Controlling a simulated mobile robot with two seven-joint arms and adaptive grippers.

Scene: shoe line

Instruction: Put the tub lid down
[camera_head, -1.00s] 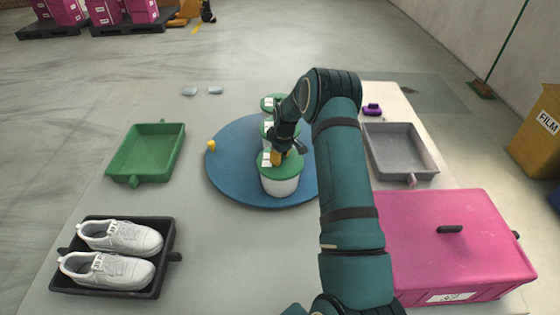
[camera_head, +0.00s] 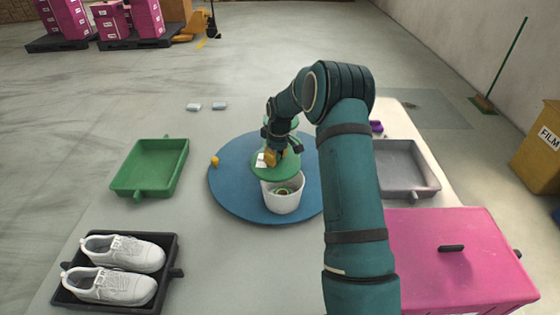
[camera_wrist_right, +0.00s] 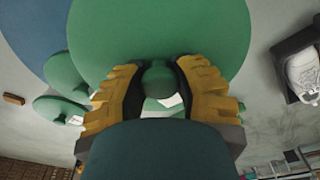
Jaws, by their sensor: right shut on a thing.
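My right gripper (camera_head: 276,156) is shut on the knob of the green tub lid (camera_head: 284,172) and holds the lid above the front white tub (camera_head: 284,200). The tub is open at its near side, and something green and pale shows inside it. The tub stands on the blue round turntable (camera_head: 232,191). In the right wrist view the lid (camera_wrist_right: 160,35) fills the top middle, with its knob (camera_wrist_right: 158,75) between the yellow finger pads of the gripper (camera_wrist_right: 160,92). My left gripper is not in view.
A green tray (camera_head: 120,184) is at left, and a grey tray (camera_head: 432,182) is at right. White shoes (camera_head: 122,252) lie in a black tray (camera_head: 172,246) at front left. A pink box (camera_head: 445,270) is at front right. Bare table lies between the left trays and the turntable.

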